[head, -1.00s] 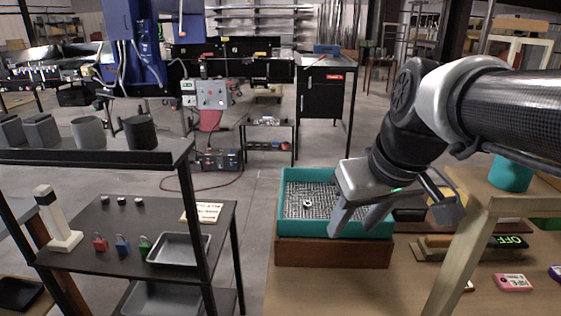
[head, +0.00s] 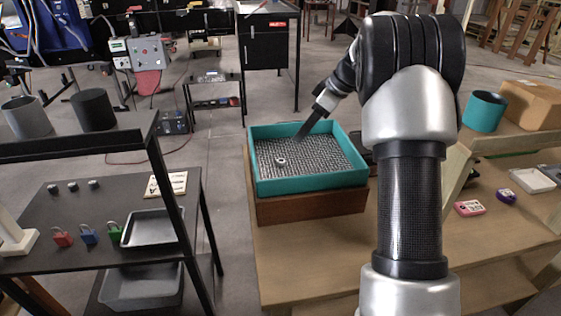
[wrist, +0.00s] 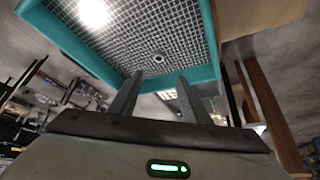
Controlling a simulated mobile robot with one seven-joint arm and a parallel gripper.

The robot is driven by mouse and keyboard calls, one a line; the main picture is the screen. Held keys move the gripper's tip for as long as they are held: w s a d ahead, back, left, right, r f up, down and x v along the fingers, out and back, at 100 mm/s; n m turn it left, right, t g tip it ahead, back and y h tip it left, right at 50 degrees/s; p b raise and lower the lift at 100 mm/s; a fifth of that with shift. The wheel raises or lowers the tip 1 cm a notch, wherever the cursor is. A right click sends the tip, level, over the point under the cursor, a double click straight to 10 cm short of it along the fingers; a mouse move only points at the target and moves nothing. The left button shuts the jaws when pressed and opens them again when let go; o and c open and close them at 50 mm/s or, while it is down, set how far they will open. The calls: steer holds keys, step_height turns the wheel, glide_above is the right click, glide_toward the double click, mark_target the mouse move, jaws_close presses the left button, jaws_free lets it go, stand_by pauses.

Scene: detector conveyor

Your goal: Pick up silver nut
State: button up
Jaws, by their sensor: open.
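The silver nut (head: 280,161) is a small ring-like piece lying on the grey textured bed inside a teal-rimmed tray (head: 318,185), left of the tray's middle. In the wrist view the nut (wrist: 159,58) shows just beyond the gap between my fingertips. My gripper (head: 301,137) reaches over the tray from the back right, fingers slanting down, to the right of and beyond the nut in the head view. In the wrist view my gripper (wrist: 160,79) is open with nothing between its two fingers. The exact height of the fingertips above the bed is unclear.
The tray sits on a brown wooden base (head: 310,208) on a wooden table (head: 300,255). A dark shelf at left holds red (head: 62,237), blue (head: 88,234) and green (head: 112,229) padlocks and a grey tray (head: 158,227). A teal cup (head: 484,112) stands at right.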

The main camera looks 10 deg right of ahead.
glide_toward(282, 160)
steer(key=shift+a+f, duration=0.35)
steer(key=shift+a, duration=0.25)
steer(key=shift+d+p+x, duration=0.2)
steer(key=shift+p+x, duration=0.1)
steer(key=shift+x, duration=1.3)
steer(key=shift+d+p+x, duration=0.15)
steer(key=shift+p+x, duration=0.15)
steer(key=shift+x, duration=1.3)
steer(key=shift+w+f, duration=0.1)
jaws_close()
